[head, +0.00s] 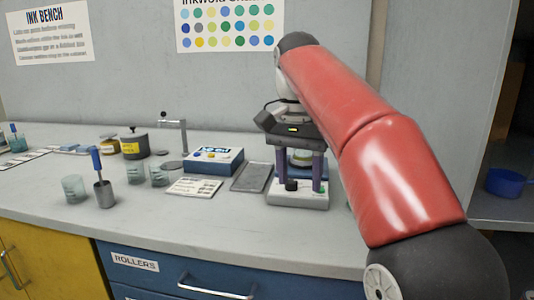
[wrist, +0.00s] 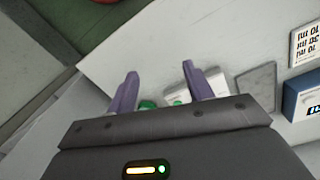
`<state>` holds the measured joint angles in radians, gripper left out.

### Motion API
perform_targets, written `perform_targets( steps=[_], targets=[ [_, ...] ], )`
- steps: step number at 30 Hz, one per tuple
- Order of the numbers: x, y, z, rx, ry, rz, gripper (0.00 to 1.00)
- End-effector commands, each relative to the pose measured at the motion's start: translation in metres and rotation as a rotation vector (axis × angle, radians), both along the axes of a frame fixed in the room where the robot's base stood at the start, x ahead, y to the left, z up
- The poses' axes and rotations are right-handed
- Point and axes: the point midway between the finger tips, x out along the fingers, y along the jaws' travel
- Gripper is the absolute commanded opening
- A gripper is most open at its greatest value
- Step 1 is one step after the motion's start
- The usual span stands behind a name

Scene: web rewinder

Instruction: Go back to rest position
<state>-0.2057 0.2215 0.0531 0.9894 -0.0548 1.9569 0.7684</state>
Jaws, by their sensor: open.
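My gripper (head: 300,176) points down over the bench, below my red arm. Its two purple fingers are apart, with nothing seen held between them. A white device (head: 312,199) with a black knob stands behind and below the fingers. In the wrist view my gripper (wrist: 160,70) shows both fingers spread. Green and white parts (wrist: 176,98) lie partly hidden behind the gripper body there.
On the grey bench (head: 215,222), a blue box (head: 213,166), a grey plate (head: 251,178) and a printed card (head: 194,187) lie left of my gripper. Farther left stand a metal cup (head: 104,195), glass beakers (head: 73,188) and a dark pot (head: 134,145). The front bench strip is clear.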

Motion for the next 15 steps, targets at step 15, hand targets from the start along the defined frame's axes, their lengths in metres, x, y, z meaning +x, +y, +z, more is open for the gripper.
perform_targets(
  steps=[15],
  targets=[
    [-0.037, -0.027, -0.021, 0.016, -0.105, 0.124, 0.51]
  ],
)
